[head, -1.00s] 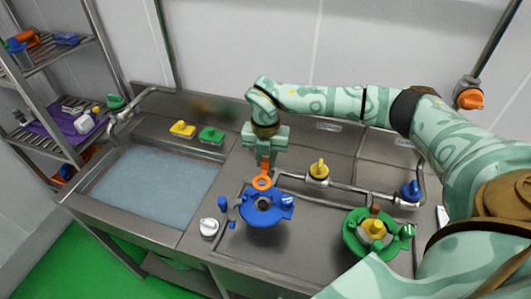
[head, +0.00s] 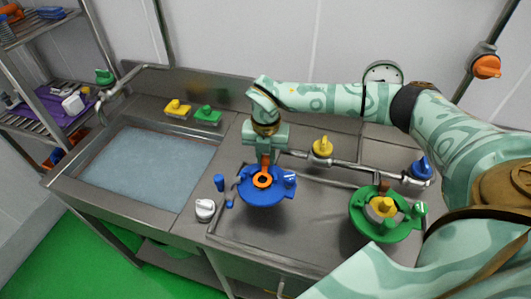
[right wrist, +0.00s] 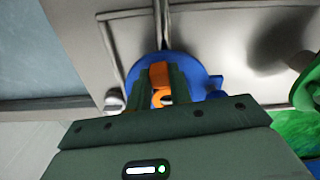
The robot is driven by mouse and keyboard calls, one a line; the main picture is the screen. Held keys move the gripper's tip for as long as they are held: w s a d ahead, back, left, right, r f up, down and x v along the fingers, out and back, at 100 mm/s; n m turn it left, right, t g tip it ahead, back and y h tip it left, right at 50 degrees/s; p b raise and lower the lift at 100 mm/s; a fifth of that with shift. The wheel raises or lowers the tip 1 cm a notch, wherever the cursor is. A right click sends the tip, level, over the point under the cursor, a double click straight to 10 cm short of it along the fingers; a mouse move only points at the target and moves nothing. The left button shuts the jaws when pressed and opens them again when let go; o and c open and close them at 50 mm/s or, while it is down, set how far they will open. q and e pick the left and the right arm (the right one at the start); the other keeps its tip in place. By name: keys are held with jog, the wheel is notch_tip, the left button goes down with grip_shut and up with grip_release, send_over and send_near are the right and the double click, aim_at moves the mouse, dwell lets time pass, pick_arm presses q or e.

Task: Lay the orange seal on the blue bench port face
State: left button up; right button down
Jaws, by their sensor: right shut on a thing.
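My right gripper (head: 265,156) is shut on the tab of the orange seal (head: 262,181), an open ring. The ring hangs over the face of the blue bench port (head: 266,200), near its middle. I cannot tell whether it touches the face. In the right wrist view the gripper's green fingers (right wrist: 161,88) hold the orange seal (right wrist: 160,74), with the blue port (right wrist: 204,72) behind them. The fingers hide much of the port there. My left gripper is not in view.
A green port with a yellow centre (head: 384,207) stands to the right. A white knob (head: 205,209) and a small blue cylinder (head: 219,182) stand left of the blue port. A pipe with a yellow valve (head: 322,148) and a blue valve (head: 421,167) runs behind. The sink (head: 146,170) is left.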

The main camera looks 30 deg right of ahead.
jog(key=shift+f, duration=0.45)
dwell(0.3)
jog(key=c, duration=1.2)
grip_release()
notch_tip(320, 180, up, 16)
jog(key=shift+r+p, duration=0.15)
jog(key=shift+p, duration=0.7)
